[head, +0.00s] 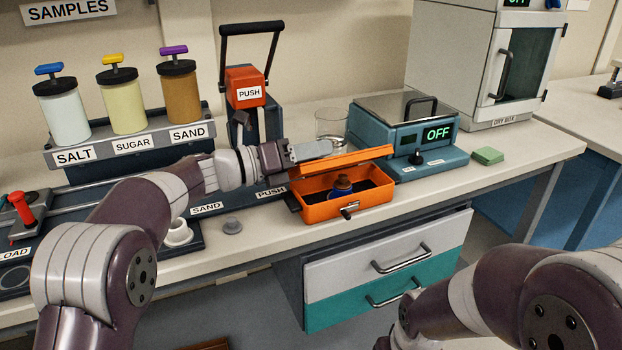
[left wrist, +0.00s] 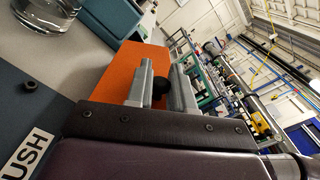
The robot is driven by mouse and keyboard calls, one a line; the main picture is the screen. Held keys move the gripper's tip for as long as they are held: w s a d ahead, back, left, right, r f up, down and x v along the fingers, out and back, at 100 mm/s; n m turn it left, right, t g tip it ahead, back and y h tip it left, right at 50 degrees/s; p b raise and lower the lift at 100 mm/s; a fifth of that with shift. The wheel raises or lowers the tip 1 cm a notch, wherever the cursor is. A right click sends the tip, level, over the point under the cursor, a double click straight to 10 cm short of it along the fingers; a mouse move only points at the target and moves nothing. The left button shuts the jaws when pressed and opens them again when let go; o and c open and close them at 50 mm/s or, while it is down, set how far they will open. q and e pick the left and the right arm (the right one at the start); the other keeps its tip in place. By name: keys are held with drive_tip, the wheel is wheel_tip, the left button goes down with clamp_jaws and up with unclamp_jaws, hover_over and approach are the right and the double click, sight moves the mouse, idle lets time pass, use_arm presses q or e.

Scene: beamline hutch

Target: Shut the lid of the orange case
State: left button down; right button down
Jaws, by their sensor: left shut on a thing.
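The orange case (head: 330,210) stands near the front edge of the bench with its front latch facing me. Its orange lid (head: 345,161) is tilted part-way open, and the lid also shows in the left wrist view (left wrist: 118,72). A dark blue jar with a brownish top (head: 341,187) sits inside the case. My left gripper (head: 328,148) is at the upper left of the lid. In the left wrist view its fingers (left wrist: 160,88) are closed around a small black knob (left wrist: 160,86) at the lid. My right gripper is out of view; only my right arm shows at lower right.
A teal balance (head: 425,160) reading OFF stands close behind and right of the case. A clear glass beaker (head: 331,124) stands behind the lid. A red press with a black handle (head: 247,88) is at left.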

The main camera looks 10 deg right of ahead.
sight(320, 172)
use_arm(q)
drive_tip(key=s+f+m+b, duration=0.1)
drive_tip(key=b, duration=0.2)
drive_tip(key=f+m+b, duration=0.1)
drive_tip(key=m+b, duration=0.1)
drive_tip(key=b, duration=0.2)
drive_tip(key=s+d+m+b, duration=0.1)
drive_tip(key=m+b, duration=0.1)
drive_tip(key=b, duration=0.1)
drive_tip(key=shift+s+f, duration=0.3)
drive_tip(key=shift+f, duration=0.1)
drive_tip(key=shift+s+m+b, duration=0.2)
drive_tip(key=shift+m+b, duration=0.4)
drive_tip(key=shift+b, duration=0.4)
drive_tip(key=c, duration=1.1)
unclamp_jaws()
drive_tip(key=shift+o, duration=0.2)
